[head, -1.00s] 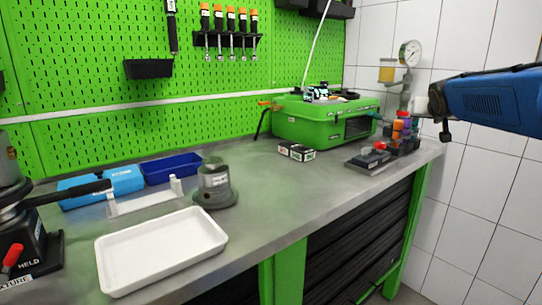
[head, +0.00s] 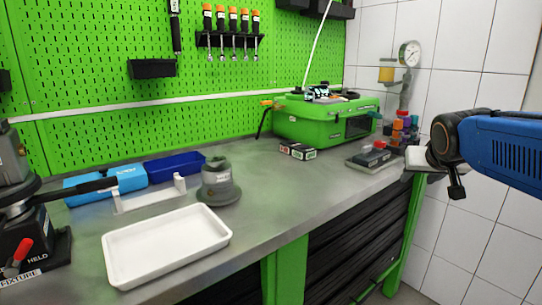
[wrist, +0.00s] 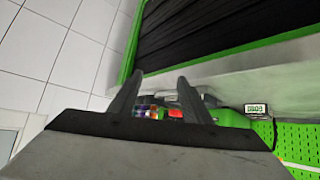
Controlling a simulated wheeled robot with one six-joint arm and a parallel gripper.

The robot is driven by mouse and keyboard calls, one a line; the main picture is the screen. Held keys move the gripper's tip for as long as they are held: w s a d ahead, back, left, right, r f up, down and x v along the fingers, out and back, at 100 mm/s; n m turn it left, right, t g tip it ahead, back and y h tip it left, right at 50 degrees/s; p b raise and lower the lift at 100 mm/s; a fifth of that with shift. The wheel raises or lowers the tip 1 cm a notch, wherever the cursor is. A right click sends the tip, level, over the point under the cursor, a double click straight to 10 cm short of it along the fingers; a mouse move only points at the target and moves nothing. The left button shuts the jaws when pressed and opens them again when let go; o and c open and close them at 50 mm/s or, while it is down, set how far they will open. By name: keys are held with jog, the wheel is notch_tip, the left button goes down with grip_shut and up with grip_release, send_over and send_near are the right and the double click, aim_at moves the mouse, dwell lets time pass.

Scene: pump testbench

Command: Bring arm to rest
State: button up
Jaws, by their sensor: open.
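My gripper (wrist: 161,80) shows in the wrist view as two dark fingers, set apart with nothing between them. In the head view my blue arm reaches in from the right edge, and its dark wrist hangs in front of the white tiled wall, by the right end of the bench (head: 265,225). The gripper's fingers cannot be made out in the head view. No object is held.
A rack of coloured parts (head: 400,132) and a green case (head: 322,120) stand at the bench's right end. A white tray (head: 166,245), a grey pump part (head: 219,184) and blue bins (head: 120,178) are at left. The bench front is clear.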

jog(key=s+a+f+n+g+y, duration=0.1)
jog(key=s+a+f+g, duration=0.1)
jog(key=s+a+f, duration=0.3)
jog(key=s+a+f+n+g+y, duration=0.1)
jog(key=s+a+f, duration=0.4)
jog(key=s+f, duration=0.8)
jog(key=s+g, duration=0.1)
jog(key=s, duration=0.6)
jog(key=shift+f+n+g+y, duration=0.3)
jog(key=shift+f+n+y, duration=0.05)
jog(key=shift+n+y, duration=0.05)
